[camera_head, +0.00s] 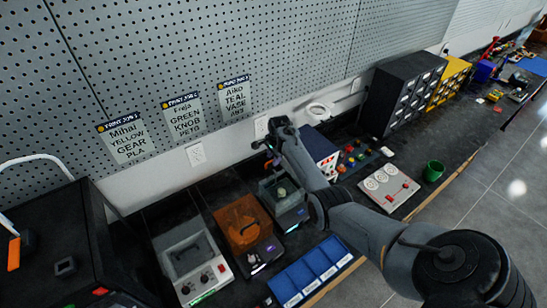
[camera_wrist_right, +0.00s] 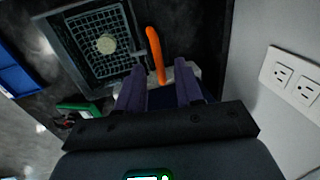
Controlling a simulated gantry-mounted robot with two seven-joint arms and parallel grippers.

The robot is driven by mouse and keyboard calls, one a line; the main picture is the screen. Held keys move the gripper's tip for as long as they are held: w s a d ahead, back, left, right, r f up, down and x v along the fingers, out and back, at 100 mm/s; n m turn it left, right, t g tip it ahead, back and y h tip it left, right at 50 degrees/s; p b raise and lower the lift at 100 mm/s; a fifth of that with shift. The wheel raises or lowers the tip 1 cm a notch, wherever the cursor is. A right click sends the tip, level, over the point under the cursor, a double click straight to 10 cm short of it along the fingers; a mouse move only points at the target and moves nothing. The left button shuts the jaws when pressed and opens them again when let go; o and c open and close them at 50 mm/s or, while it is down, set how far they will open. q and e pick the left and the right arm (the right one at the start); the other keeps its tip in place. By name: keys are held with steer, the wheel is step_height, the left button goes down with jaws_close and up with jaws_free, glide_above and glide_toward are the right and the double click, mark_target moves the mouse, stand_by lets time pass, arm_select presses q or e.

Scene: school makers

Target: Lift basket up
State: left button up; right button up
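The basket (camera_wrist_right: 85,40) is a dark mesh tray with a pale round piece (camera_wrist_right: 106,44) in it, inside a grey-framed machine. In the head view the machine (camera_head: 284,212) stands on the bench, with the pale green piece visible inside. My right gripper (camera_wrist_right: 160,80) is open, its two purple-grey fingers apart. An orange curved bar (camera_wrist_right: 154,52) beside the basket ends in the gap between the fingertips in the picture; I cannot tell whether they touch it. In the head view my right gripper (camera_head: 270,144) is above the machine's wall side. My left gripper is not visible.
An orange-covered machine (camera_head: 240,222) and a grey machine (camera_head: 190,257) stand left of the basket's machine. A blue bin (camera_head: 312,271) lies in front. A pegboard wall (camera_head: 290,50) and outlets (camera_wrist_right: 292,78) are close behind.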

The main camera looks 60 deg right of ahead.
steer(key=shift+c, duration=0.5)
jaws_close()
stand_by(0.9)
